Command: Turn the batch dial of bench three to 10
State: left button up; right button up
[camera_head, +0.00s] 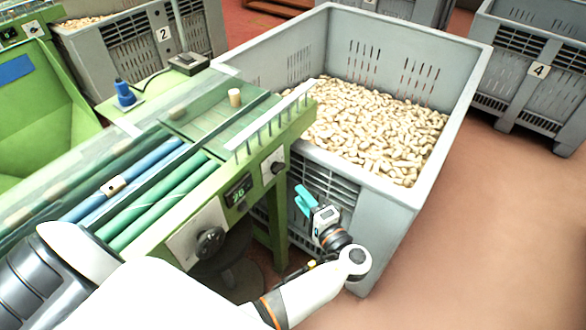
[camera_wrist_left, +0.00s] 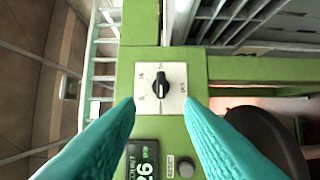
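The small dial on bench three, a black knob on a white plate (camera_head: 274,165), sits at the right end of the green bench's front. In the left wrist view its knob (camera_wrist_left: 162,85) stands ahead, nearly centred between the fingers, its ridge roughly upright. The plate's marks are too small to read surely. My left gripper (camera_head: 304,199) has teal fingers spread apart, with nothing between them. It is right of and below the dial in the head view, apart from it. The fingers also show in the left wrist view (camera_wrist_left: 160,106). My right gripper is not in view.
A lit display (camera_head: 238,190) and a larger black knob (camera_head: 208,243) lie left along the bench front. A grey button (camera_wrist_left: 186,168) is beside the display. A grey crate (camera_head: 470,80) of corks stands close behind my left gripper.

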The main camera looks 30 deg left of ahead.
aim_at(281, 171)
pick_arm(q)
jog(key=p+x, duration=0.1)
jog(key=x, duration=0.8)
jog(key=shift+a, duration=0.2)
jog(key=shift+w+a, duration=0.25)
jog(key=shift+a, duration=0.2)
jog(key=shift+f, duration=0.1)
